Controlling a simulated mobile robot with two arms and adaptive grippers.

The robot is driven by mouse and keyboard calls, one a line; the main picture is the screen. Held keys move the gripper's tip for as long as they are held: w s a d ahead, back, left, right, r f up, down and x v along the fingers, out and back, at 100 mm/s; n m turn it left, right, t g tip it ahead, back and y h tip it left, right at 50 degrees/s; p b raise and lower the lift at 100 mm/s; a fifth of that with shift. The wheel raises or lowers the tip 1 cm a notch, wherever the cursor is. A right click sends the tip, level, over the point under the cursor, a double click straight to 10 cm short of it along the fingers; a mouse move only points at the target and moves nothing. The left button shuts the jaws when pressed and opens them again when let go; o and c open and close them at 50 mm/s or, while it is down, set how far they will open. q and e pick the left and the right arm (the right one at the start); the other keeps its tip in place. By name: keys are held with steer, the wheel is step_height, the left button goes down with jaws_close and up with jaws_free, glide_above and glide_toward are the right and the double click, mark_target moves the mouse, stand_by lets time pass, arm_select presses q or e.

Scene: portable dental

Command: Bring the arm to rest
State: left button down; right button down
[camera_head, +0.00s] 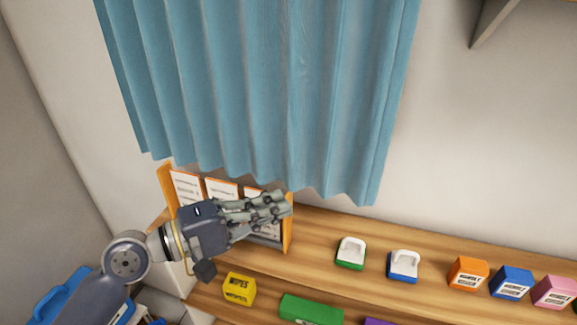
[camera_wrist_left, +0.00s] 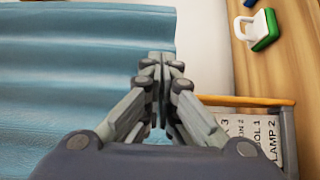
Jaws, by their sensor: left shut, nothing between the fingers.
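My left gripper (camera_head: 284,207) comes in from the lower left in the head view. Its fingers are shut with nothing between them, and they point right. It is in front of the wooden card rack (camera_head: 289,236) and hides part of it. In the left wrist view the shut fingertips (camera_wrist_left: 162,62) show against the blue curtain (camera_wrist_left: 70,70), and the rack (camera_wrist_left: 245,101) is at the lower right. My right gripper is not in view.
The blue curtain (camera_head: 260,90) hangs behind the wooden shelf (camera_head: 325,232). A yellow wipes box (camera_head: 239,289), a green box (camera_head: 311,309), two white-handled items (camera_head: 351,252) (camera_head: 404,265) and orange (camera_head: 468,273), blue (camera_head: 511,282) and pink (camera_head: 554,292) boxes stand there. A blue container (camera_head: 62,295) is lower left.

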arm_select(q)
steer(key=s+a+f+m+y, duration=0.1)
steer(key=s+f+m+y, duration=0.2)
steer(key=f, duration=0.6)
steer(key=s+a+f+m+y, duration=0.2)
steer(key=s+f+y, duration=0.2)
steer(key=f, duration=0.6)
steer(key=s+a+f+m+g+y, duration=0.2)
steer(key=s+a+f+g+y, duration=0.3)
steer(key=s+a+f+y, duration=0.65)
steer(key=s+a+f+g+h, duration=0.1)
steer(key=s+a+f, duration=0.1)
steer(key=f, duration=1.2)
steer(key=s+a+f+h, duration=0.1)
steer(key=s+f+h, duration=0.15)
steer(key=f, duration=1.25)
steer(key=s+a+f+g+y, duration=0.1)
steer(key=s+a+f, duration=0.2)
steer(key=s+f, duration=1.1)
steer(key=shift+s+f+m+b, duration=0.3)
steer(key=shift+s+m, duration=0.1)
steer(key=shift+s, duration=0.85)
